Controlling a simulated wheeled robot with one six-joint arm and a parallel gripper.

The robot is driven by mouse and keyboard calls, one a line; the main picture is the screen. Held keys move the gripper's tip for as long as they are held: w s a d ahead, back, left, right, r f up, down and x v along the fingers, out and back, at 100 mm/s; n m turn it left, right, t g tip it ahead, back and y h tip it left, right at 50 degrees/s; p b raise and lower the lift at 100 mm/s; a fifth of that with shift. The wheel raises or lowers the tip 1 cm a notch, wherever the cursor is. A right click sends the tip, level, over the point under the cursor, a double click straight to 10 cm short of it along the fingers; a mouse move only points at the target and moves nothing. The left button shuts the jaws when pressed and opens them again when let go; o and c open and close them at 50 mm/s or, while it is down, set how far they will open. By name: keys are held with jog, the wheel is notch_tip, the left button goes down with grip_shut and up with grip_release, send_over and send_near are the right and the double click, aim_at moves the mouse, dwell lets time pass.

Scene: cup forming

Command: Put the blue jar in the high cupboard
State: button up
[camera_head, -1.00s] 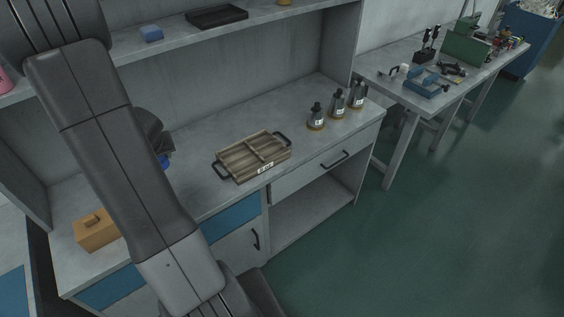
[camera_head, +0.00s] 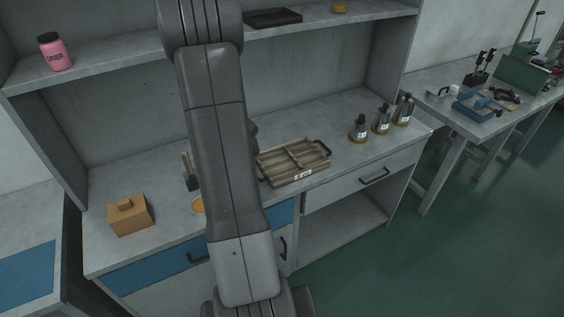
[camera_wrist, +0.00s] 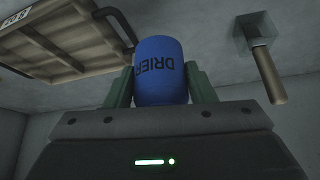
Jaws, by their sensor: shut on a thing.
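The blue jar (camera_wrist: 160,88) with dark "DRIER" lettering shows upside down in the wrist view. My gripper (camera_wrist: 161,72) is shut on it, with one green finger on each side. In the head view my own arm hides the jar and nearly all of the gripper. An open upper shelf (camera_head: 110,60) runs above the counter behind my arm. I cannot tell whether it is the high cupboard. A pink jar (camera_head: 55,52) stands at its left.
On the counter (camera_head: 345,160) are a wooden tray (camera_head: 293,163), an orange-brown box (camera_head: 130,215), several dark bottles (camera_head: 381,120) and an upright wooden-handled tool (camera_head: 190,173). A black tray (camera_head: 273,18) lies on the upper shelf. Green floor (camera_head: 440,255) is free at right.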

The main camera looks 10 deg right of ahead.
jog(key=shift+f+b, duration=4.95)
jog(key=shift+b, duration=0.05)
jog(key=shift+f, duration=0.1)
jog(key=o, duration=0.7)
jog(key=shift+o, duration=0.2)
